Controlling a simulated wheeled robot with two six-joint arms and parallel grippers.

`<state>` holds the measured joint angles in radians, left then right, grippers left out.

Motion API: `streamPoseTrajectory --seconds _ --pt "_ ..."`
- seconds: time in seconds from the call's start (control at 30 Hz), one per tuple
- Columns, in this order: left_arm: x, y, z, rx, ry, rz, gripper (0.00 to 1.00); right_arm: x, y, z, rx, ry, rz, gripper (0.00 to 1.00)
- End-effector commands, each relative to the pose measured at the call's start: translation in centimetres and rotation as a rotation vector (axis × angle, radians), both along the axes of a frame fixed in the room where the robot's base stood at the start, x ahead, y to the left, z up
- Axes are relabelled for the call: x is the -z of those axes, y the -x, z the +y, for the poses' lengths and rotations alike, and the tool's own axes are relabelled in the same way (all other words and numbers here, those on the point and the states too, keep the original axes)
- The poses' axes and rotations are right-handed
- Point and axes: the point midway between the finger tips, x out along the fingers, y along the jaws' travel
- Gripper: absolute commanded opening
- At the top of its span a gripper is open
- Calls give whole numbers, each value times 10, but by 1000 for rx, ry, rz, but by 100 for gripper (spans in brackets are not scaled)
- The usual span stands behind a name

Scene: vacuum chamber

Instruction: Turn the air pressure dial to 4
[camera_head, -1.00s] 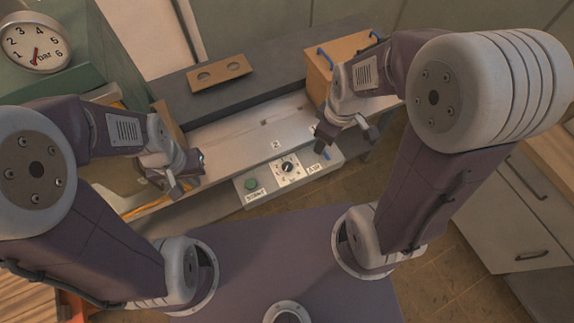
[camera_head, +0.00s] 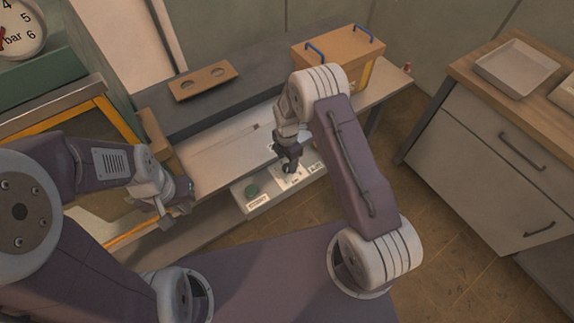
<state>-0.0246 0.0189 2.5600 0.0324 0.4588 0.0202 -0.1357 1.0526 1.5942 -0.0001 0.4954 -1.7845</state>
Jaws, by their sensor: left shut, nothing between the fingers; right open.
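The dial panel (camera_head: 240,193) is a pale strip at the front edge of the bench. It carries a green button (camera_head: 252,190) and a white dial plate (camera_head: 280,181). My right gripper (camera_head: 289,169) is open and over the dial plate, hiding the dial knob. I cannot tell whether its fingers touch the knob. A round white pressure gauge (camera_head: 22,38) marked "bar" is at the top left, cut off by the picture edge; 4, 5 and 6 show, with only a bit of the red needle. My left gripper (camera_head: 172,216) is shut and empty, left of the panel.
A wooden box with blue handles (camera_head: 338,46) and a wooden plate with two holes (camera_head: 202,82) sit on the bench behind. An orange-edged frame (camera_head: 60,103) is beside my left arm. A drawer cabinet (camera_head: 480,150) with a tray (camera_head: 516,68) stands right. Floor is free between.

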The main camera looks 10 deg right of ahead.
Motion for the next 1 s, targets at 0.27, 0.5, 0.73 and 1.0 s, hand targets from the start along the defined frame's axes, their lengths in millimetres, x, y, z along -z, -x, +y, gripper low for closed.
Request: streamPoseTrajectory --seconds 0.27,0.5,0.73,1.0 --pt "-1 0 0 0 0 0 0 34 0 0 1 0 0 61" --pt "-1 0 0 0 0 0 0 36 0 0 1 0 -1 61" --pt "-1 0 0 0 0 0 0 36 0 0 1 0 -1 0" --pt "0 0 0 0 0 0 0 36 0 0 29 0 -1 0"
